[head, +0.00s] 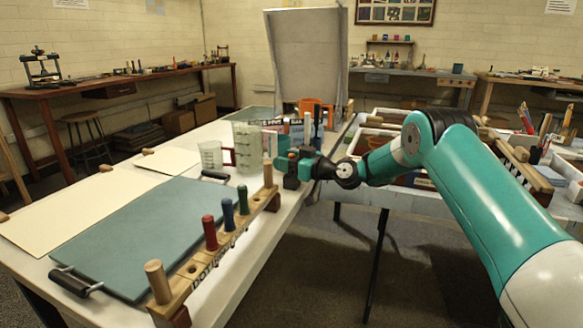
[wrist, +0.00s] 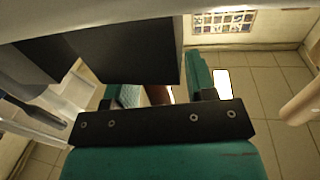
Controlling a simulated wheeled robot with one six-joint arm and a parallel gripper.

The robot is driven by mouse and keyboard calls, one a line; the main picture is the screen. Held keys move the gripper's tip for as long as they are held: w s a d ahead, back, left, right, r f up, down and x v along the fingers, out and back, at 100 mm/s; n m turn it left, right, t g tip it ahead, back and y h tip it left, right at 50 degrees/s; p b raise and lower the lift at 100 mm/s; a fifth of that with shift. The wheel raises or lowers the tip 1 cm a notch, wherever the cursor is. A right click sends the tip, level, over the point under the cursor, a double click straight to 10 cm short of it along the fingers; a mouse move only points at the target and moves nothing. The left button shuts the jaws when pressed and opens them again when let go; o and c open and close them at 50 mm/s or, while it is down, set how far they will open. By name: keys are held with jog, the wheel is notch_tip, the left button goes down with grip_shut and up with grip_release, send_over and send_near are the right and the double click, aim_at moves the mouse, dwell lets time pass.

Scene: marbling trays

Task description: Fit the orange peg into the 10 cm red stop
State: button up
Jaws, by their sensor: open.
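My gripper (head: 285,164) is open over the right edge of the white table, just right of the far tan peg (head: 267,172). In the wrist view its teal fingers (wrist: 165,88) stand apart, with a small brown patch between them that I cannot identify. A wooden rack (head: 193,284) along the table edge holds upright pegs: a near tan peg (head: 158,281), a red peg (head: 210,232), a blue peg (head: 228,213) and a green peg (head: 243,200). I cannot make out a clearly orange peg or the 10 cm red stop.
Clear measuring jugs (head: 247,150) stand behind the rack. A blue-grey board (head: 145,235) and cream sheets (head: 60,210) cover much of the white table. An orange object (head: 316,108) stands at its far end. Side tables with trays and brushes are at right.

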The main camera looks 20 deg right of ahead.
grip_shut()
